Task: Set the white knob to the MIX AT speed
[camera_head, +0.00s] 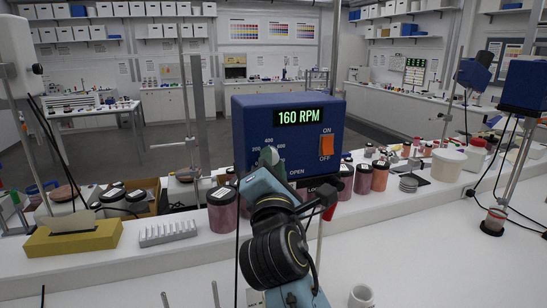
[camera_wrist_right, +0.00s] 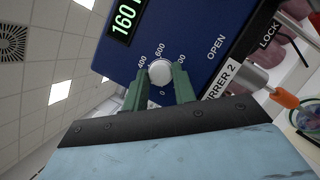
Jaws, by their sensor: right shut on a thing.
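The blue stirrer box (camera_head: 240,117) faces me, with a green display (camera_head: 293,117) reading 160 RPM. On its front is the round white knob, clear in the right wrist view (camera_wrist_right: 160,72), with a printed scale around it from 0 through 400 and 600. My right gripper (camera_head: 267,156) reaches up to the knob; its green fingers (camera_wrist_right: 158,86) are on either side of it and shut on it. In the head view my gripper hides most of the knob. I cannot make out a legible MIX AT label. My left gripper is not in view.
An orange ON/OFF rocker switch (camera_head: 326,145) sits right of the knob. Lidded dark-red jars (camera_head: 222,212) stand on the ledge below and beside the box. A yellow tissue box (camera_head: 73,237) and a white rack (camera_head: 167,233) are at left. The front bench surface at right is mostly clear.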

